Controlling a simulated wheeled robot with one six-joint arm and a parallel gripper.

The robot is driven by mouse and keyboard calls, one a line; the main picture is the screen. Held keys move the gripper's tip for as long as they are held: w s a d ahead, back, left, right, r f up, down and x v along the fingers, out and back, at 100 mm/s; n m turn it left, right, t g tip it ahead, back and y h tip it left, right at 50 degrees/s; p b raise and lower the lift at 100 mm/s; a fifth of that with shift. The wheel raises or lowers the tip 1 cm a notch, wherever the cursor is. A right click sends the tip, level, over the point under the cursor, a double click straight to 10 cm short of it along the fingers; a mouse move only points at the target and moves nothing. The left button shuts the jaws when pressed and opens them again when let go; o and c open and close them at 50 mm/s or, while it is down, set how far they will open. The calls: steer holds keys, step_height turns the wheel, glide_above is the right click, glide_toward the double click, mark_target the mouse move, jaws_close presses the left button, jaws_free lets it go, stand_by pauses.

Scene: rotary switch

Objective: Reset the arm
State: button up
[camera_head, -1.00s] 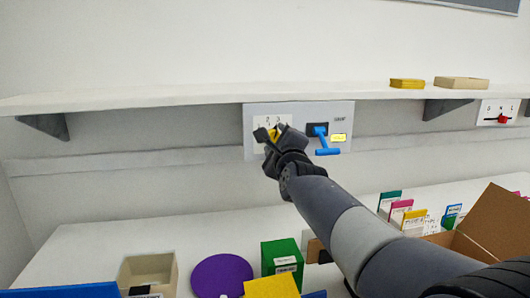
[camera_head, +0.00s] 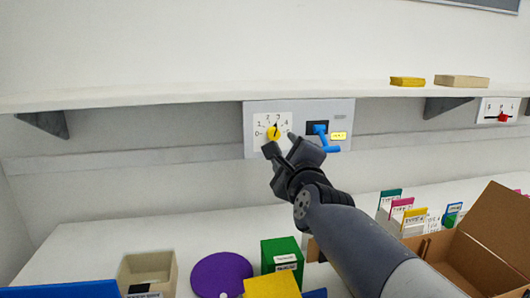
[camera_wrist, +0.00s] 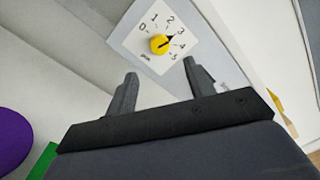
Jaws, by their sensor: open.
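My gripper (camera_head: 283,148) is open and empty, in front of and just below the wall panel (camera_head: 298,110). The panel carries a yellow rotary knob (camera_head: 274,132) on a white dial numbered 0 to 5. The knob also shows in the wrist view (camera_wrist: 160,44), beyond and between my two fingers and apart from them. Its black pointer aims up and right, near 3 in the wrist view. A blue lever (camera_head: 323,136) sits right of the dial, partly behind my gripper. A yellow label (camera_head: 339,135) is beside it.
A white shelf (camera_head: 200,97) runs above the panel. On the counter are a green box (camera_head: 281,256), a purple disc (camera_head: 221,275), a beige bin (camera_head: 148,270) and an open cardboard box (camera_head: 480,245). Another panel with a red slider (camera_head: 503,117) is at the right.

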mark_target(275, 135)
steer(key=x, duration=0.8)
steer(key=shift+w+p, duration=0.3)
steer(key=shift+w, duration=0.1)
steer(key=shift+w+r+p, duration=0.1)
steer(key=shift+p, duration=0.2)
steer(key=shift+r+n+p, duration=0.15)
steer(key=shift+n+p, duration=0.6)
steer(key=shift+n, duration=0.25)
steer(key=n+p, duration=0.2)
steer(key=shift+p, duration=0.3)
steer(key=n+p, duration=0.5)
steer(key=n, duration=0.1)
steer(key=shift+n+y+p, duration=0.3)
steer(key=shift+n+p, duration=0.05)
steer(key=shift+n, duration=0.05)
steer(key=n+p, duration=0.5)
steer(key=n, duration=0.1)
steer(key=shift+g, duration=0.3)
steer(key=n+p, duration=0.3)
steer(key=p, duration=0.1)
steer(key=shift+d, duration=0.1)
